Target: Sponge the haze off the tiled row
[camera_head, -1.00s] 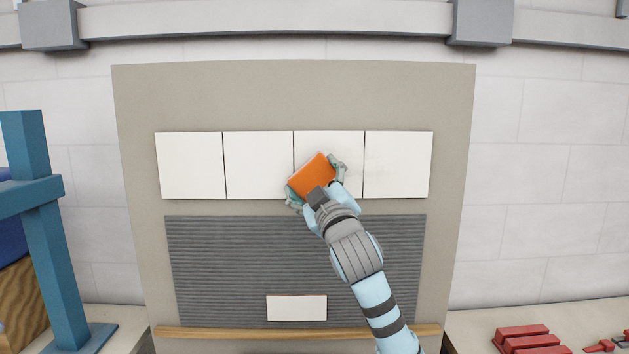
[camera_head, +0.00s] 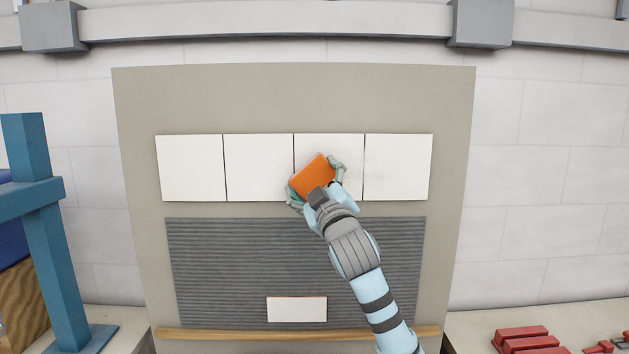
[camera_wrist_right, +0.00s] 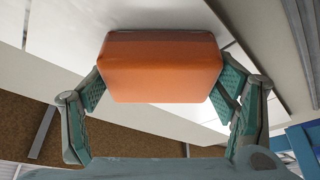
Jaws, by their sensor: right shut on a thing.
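My right gripper (camera_head: 315,182) is shut on an orange sponge (camera_head: 312,175), gripping it by two opposite sides. The sponge also shows in the right wrist view (camera_wrist_right: 160,67), between the green finger pads. It is in front of the lower left part of the third white tile (camera_head: 340,150) in a row of several. Whether it touches the tile is hard to tell. Faint greyish haze shows near the seam between the third tile and the rightmost tile (camera_head: 400,168). The two left tiles (camera_head: 190,168) look clean. My left gripper is not in view.
A grey ribbed panel (camera_head: 220,260) lies below the row, with a loose white tile (camera_head: 297,309) on it and a wooden ledge (camera_head: 230,333) beneath. A blue stand (camera_head: 45,240) is at left. Red blocks (camera_head: 525,338) lie at lower right.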

